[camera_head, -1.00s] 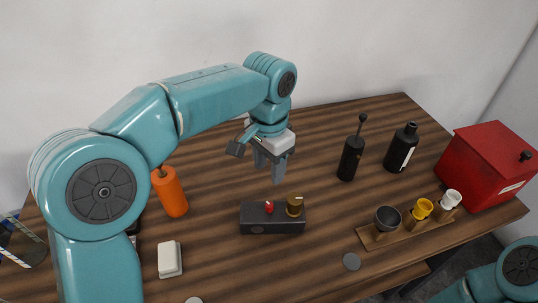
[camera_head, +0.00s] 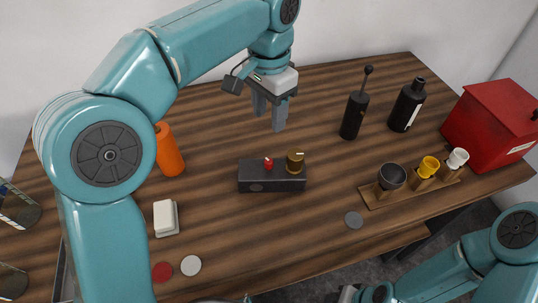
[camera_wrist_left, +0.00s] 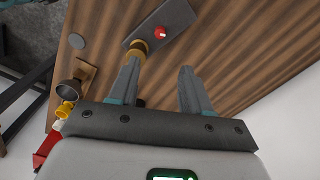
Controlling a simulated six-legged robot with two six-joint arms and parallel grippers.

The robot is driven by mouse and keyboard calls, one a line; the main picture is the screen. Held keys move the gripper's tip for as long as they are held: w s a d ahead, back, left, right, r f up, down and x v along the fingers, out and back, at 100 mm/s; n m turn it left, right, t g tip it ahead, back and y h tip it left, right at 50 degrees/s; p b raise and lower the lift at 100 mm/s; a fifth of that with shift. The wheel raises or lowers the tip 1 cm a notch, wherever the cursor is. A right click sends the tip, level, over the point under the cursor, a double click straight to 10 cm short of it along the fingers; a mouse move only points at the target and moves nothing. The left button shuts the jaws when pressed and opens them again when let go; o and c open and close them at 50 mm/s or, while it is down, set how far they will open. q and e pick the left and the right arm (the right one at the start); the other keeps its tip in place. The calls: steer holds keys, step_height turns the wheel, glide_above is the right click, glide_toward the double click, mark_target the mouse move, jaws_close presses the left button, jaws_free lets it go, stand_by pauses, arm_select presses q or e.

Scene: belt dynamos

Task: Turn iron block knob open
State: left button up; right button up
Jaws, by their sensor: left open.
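The iron block (camera_head: 256,182) is a dark grey bar lying on the wooden table, near the middle of the head view. It carries a small red knob (camera_head: 268,164) and a larger brass knob (camera_head: 294,163) with a pale mark on its top. The block also shows at the top of the left wrist view (camera_wrist_left: 172,22), with the red knob (camera_wrist_left: 160,33) and the brass knob (camera_wrist_left: 138,49). My left gripper (camera_head: 269,118) is open and empty, above and behind the block, fingers pointing down. My right arm shows at the lower right; its gripper is not clearly seen.
A black bottle (camera_head: 406,106), a black handled cylinder (camera_head: 353,115), a rack with cups (camera_head: 377,198) and a red box (camera_head: 489,128) stand to the right. Discs (camera_head: 190,265) lie near the front edge.

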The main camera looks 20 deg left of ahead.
mark_target(269, 160)
arm_select(q)
steer(key=f, duration=0.7)
steer(key=f+b, duration=0.1)
steer(key=f, duration=0.5)
steer(key=shift+s+f, duration=0.2)
steer(key=shift+f, duration=0.15)
steer(key=shift+w+f, duration=0.1)
steer(key=shift+f, duration=0.45)
steer(key=shift+c, duration=0.3)
jaws_close()
